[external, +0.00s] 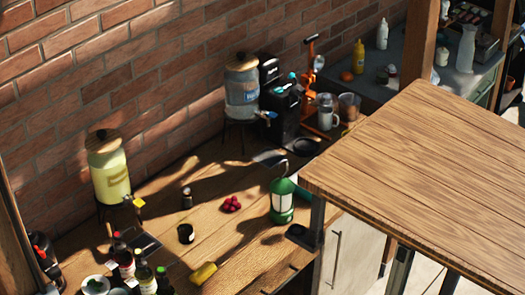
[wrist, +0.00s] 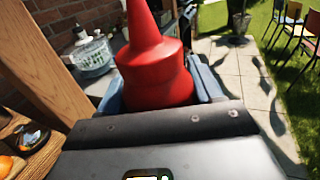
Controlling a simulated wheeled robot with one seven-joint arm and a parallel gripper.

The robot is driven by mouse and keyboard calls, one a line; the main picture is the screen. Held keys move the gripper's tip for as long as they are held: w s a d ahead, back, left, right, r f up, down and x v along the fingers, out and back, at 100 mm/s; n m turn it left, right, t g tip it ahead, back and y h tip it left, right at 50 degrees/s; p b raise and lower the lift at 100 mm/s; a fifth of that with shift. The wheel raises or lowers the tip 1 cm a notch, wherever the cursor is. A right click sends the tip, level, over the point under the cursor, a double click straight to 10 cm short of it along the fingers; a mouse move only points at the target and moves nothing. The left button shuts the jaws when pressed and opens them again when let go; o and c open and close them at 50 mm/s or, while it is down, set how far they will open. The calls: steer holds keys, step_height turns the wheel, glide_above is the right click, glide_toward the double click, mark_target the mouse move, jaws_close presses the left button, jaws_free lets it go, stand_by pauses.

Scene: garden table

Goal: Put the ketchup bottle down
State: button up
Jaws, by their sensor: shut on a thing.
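The red ketchup bottle (wrist: 155,62) fills the upper middle of the wrist view, with its pointed nozzle toward the top of the picture. My gripper (wrist: 158,88) is shut on it, with one blue-grey finger on each side. The bottle's lower part is hidden behind the dark gripper body. I cannot make out my gripper or the held bottle in the external view. What lies directly under the bottle is also hidden.
In the external view, a bare wooden tabletop (external: 430,150) is at the right. The lower wooden counter (external: 225,265) holds a green lantern (external: 282,200), drink dispensers and several bottles. A wooden post (wrist: 48,65) stands close at left in the wrist view.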

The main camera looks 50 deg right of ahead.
steer(key=w+a+r+n+t+y, duration=0.1)
steer(key=w+a+r+t, duration=0.2)
steer(key=w, duration=0.8)
steer(key=w+a+r+n+t+y, duration=0.1)
steer(key=w+a+r+n, duration=0.2)
steer(key=w, duration=0.8)
steer(key=w+a+r+t+y, duration=0.1)
steer(key=w+a+r+t, duration=0.3)
steer(key=w, duration=0.7)
steer(key=w+a+r+n+t+y+p, duration=0.1)
steer(key=w+a+r+n+y, duration=0.15)
steer(key=w+a, duration=1.05)
steer(key=w+a+r+n+t+y+p, duration=0.1)
steer(key=w+a+r+n+y, duration=0.2)
steer(key=w+a, duration=0.95)
steer(key=a+r+n+t+y, duration=0.25)
steer(key=a+n+y, duration=0.45)
steer(key=a, duration=3.1)
steer(key=s+a+f+n+g+y+p, duration=0.2)
steer(key=s+a+f+n+g+y, duration=0.2)
steer(key=s+a+f+y, duration=0.85)
step_height(320, 180, down, 11)
steer(key=s+a+h+b, duration=0.2)
steer(key=shift+s+a+b, duration=0.25)
steer(key=shift+s+b, duration=0.1)
steer(key=shift+s, duration=0.05)
